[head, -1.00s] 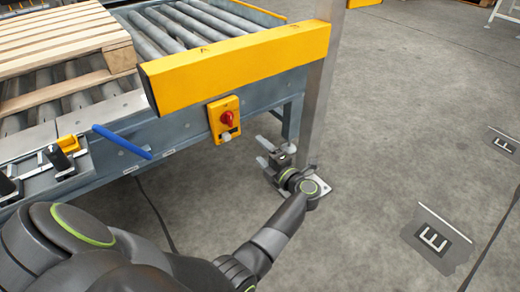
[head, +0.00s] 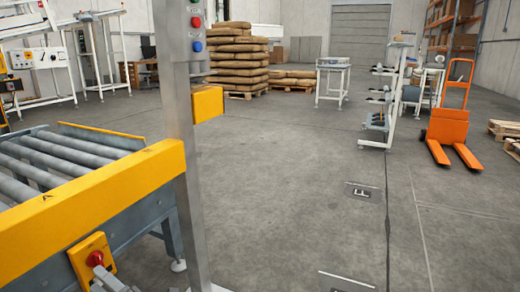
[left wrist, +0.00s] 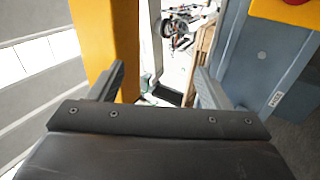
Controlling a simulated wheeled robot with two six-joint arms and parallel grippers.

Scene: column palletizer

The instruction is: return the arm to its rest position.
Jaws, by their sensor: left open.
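My left gripper (head: 115,286) shows only as a small part at the bottom left edge of the head view, just below the yellow switch box with the red knob (head: 95,259). In the left wrist view its two fingers (left wrist: 160,88) stand apart with nothing between them, so it is open and empty. Beyond the fingers are a yellow panel (left wrist: 124,40) and a blue-grey metal frame (left wrist: 262,50). Most of my left arm is outside the head view. My right gripper is not in view.
A roller conveyor (head: 40,170) with a yellow guard (head: 90,210) stands at left, beside a metal post (head: 178,110) with buttons. Stacked sacks (head: 238,60), a white trolley (head: 385,110) and an orange pallet jack (head: 448,125) are farther back. The floor (head: 290,170) between is clear.

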